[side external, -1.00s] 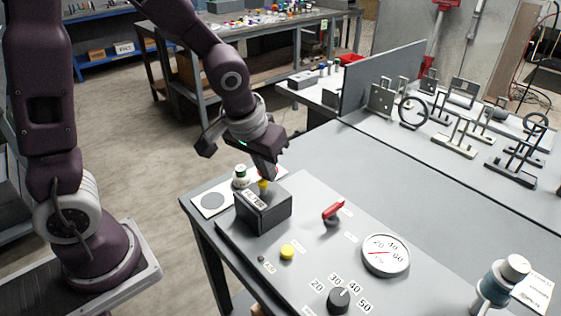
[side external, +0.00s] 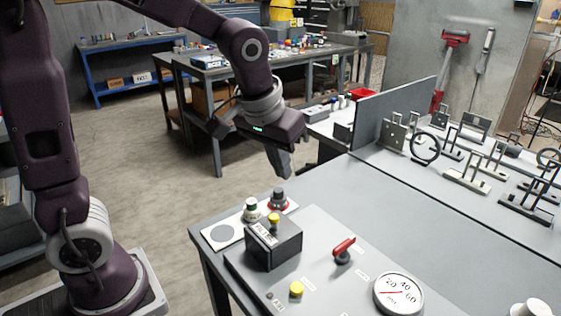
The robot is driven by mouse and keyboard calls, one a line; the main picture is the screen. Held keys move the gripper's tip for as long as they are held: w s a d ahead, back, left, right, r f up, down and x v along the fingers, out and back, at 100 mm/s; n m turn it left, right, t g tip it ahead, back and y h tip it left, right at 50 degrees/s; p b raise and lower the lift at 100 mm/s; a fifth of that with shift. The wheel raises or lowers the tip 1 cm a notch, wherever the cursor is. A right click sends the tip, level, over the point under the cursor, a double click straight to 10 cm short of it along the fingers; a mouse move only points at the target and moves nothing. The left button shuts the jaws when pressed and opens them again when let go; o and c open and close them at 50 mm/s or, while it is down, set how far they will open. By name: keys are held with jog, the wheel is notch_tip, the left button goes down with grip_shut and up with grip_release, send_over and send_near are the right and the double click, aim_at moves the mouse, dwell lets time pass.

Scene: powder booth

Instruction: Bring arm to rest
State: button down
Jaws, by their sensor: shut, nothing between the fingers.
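My gripper (side external: 283,172) is shut and empty. It points down in the air above the back edge of the grey table, apart from everything on it. Below it stands a dark grey-capped piece on a red ring (side external: 278,200). To the left of that is a small white bottle with a dark green band (side external: 251,210). The black filter box (side external: 274,247), with a yellow knob (side external: 274,219) on top, stands in front of them on the panel.
The panel carries a red lever (side external: 343,248), a yellow button (side external: 296,289) and a round gauge (side external: 398,294). A grey divider (side external: 396,112) and several metal stands are at the right. The table's middle (side external: 340,190) is clear.

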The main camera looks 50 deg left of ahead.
jog(key=s+r+m+t+h, duration=0.1)
jog(key=s+r+m, duration=0.2)
jog(key=s, duration=1.5)
jog(key=shift+s+d+r+t, duration=0.15)
jog(key=shift+s+r+t, duration=0.05)
jog(key=shift+s+t, duration=0.2)
jog(key=c, duration=2.1)
grip_release()
